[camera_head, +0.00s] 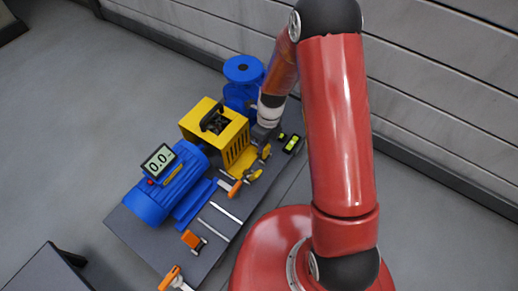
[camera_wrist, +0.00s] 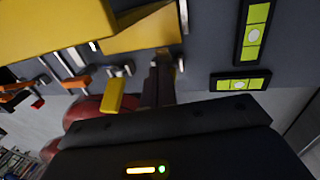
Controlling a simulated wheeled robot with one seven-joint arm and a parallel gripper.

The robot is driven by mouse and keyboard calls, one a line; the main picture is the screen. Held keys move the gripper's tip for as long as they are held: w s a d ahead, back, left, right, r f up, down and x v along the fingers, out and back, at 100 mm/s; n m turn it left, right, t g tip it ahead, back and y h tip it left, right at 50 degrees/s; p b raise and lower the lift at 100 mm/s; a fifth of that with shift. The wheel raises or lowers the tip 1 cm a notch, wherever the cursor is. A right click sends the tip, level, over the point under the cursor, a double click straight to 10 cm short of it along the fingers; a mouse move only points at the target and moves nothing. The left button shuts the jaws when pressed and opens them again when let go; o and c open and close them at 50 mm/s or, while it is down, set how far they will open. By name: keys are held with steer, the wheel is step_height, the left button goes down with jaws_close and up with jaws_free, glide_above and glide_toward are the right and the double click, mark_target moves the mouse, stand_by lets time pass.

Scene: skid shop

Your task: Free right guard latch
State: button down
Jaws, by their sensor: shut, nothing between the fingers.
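The yellow guard (camera_head: 205,118) stands on the grey skid between the blue motor (camera_head: 165,190) and the blue pump (camera_head: 243,85). In the wrist view a yellow handle (camera_wrist: 115,95) lies just left of my gripper (camera_wrist: 162,75). My gripper is shut and empty, low beside the guard's right corner. I cannot tell whether it touches a latch; the fingertips are partly dark.
Green spirit levels (camera_head: 291,144) lie to the right of my gripper; two show in the wrist view (camera_wrist: 255,30). Orange-handled clamps (camera_head: 192,240) stand along the skid's near side. A readout showing 0.0 (camera_head: 159,160) sits on the motor. A panelled wall is behind.

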steer(key=shift+s+d, duration=0.25)
steer(key=shift+d, duration=0.1)
steer(key=shift+a, duration=0.1)
steer(key=shift+w+a, duration=0.4)
steer(key=shift+a, duration=0.05)
steer(key=s+a+p+v, duration=0.1)
steer(key=p+v, duration=0.5)
steer(key=shift+r, duration=0.55)
steer(key=shift+d, duration=0.15)
